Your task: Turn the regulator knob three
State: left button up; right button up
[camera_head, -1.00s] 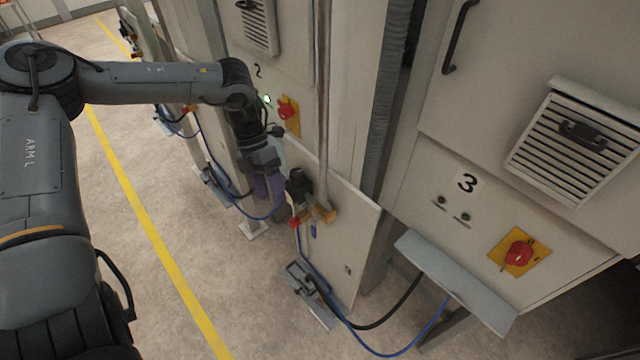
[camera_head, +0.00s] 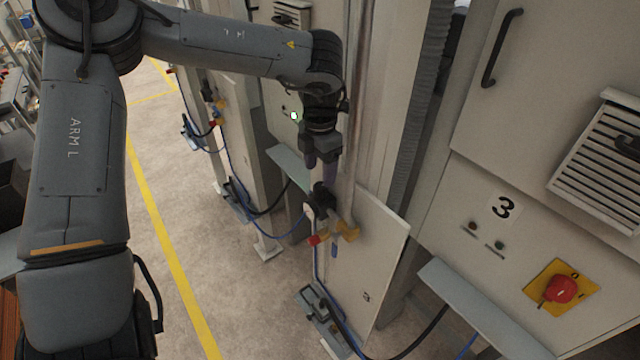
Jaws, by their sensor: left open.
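A regulator with a black knob (camera_head: 322,198) sits at the left edge of a low cabinet panel, with a red piece (camera_head: 314,240) and a yellow piece (camera_head: 347,230) just below it. My left gripper (camera_head: 322,172) points down just above the black knob, its purple-grey fingers apart. I cannot tell whether the fingertips touch the knob or straddle it. My right gripper is not in view.
A grey shelf (camera_head: 470,295) juts out below the number 3 panel. Blue and black hoses run near a floor pedal unit (camera_head: 322,315). A vertical pipe stands close right of my left gripper. Open floor (camera_head: 215,250) lies left of the cabinets.

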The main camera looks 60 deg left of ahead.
aim_at(320, 186)
pick_arm(q)
jog(key=shift+f, duration=2.7)
